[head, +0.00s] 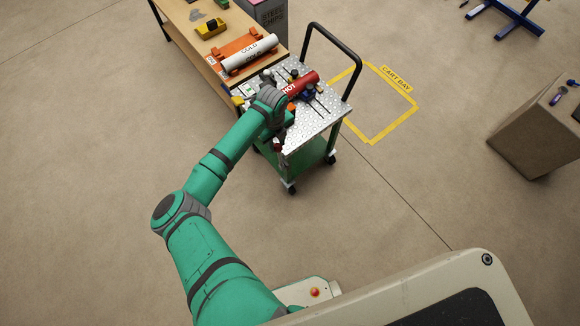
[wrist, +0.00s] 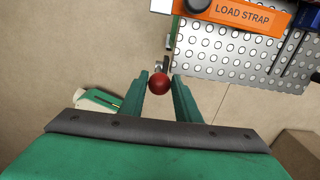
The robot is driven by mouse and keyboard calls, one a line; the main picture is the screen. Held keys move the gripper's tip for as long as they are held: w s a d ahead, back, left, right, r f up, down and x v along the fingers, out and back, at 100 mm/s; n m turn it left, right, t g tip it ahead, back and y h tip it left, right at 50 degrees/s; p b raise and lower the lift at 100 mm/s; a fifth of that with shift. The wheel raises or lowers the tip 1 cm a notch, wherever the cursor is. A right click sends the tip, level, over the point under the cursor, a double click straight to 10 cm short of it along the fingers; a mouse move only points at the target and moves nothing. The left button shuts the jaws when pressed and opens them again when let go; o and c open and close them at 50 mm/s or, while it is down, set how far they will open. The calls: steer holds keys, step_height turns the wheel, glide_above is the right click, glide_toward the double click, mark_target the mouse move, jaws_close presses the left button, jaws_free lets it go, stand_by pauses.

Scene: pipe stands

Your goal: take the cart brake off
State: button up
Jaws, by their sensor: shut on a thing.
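The cart (head: 322,118) has a metal plate top, a green lower body and a black push handle. It stands against the end of the wooden bench. A red ball knob (wrist: 160,84) on a short metal lever sits at the cart's edge in the wrist view; I take it as the brake handle. My gripper (wrist: 161,79) is shut on this knob, one green finger at each side. In the head view my arm reaches over the cart's near left side and hides part of it. The lever's lower part is hidden in the wrist view.
A red pipe marked HOT (head: 302,83) lies on the cart, near an orange LOAD STRAP label (wrist: 242,13). A white COLD pipe (head: 249,54) rests on the bench (head: 185,25). The yellow-taped CART BAY (head: 411,111) is empty floor to the right. A brown box (head: 535,130) stands farther right.

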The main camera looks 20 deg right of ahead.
steer(key=shift+w+a, duration=0.15)
steer(key=shift+w, duration=0.05)
steer(key=shift+w+a+f, duration=0.25)
steer(key=shift+w, duration=0.45)
steer(key=shift+w+a+f, duration=0.2)
steer(key=shift+w+a, duration=0.05)
steer(key=shift+w, duration=0.5)
steer(key=shift+w+a+f, duration=0.25)
steer(key=shift+w, duration=0.45)
steer(key=o, duration=0.6)
steer(key=shift+o, duration=0.2)
step_height(320, 180, up, 7)
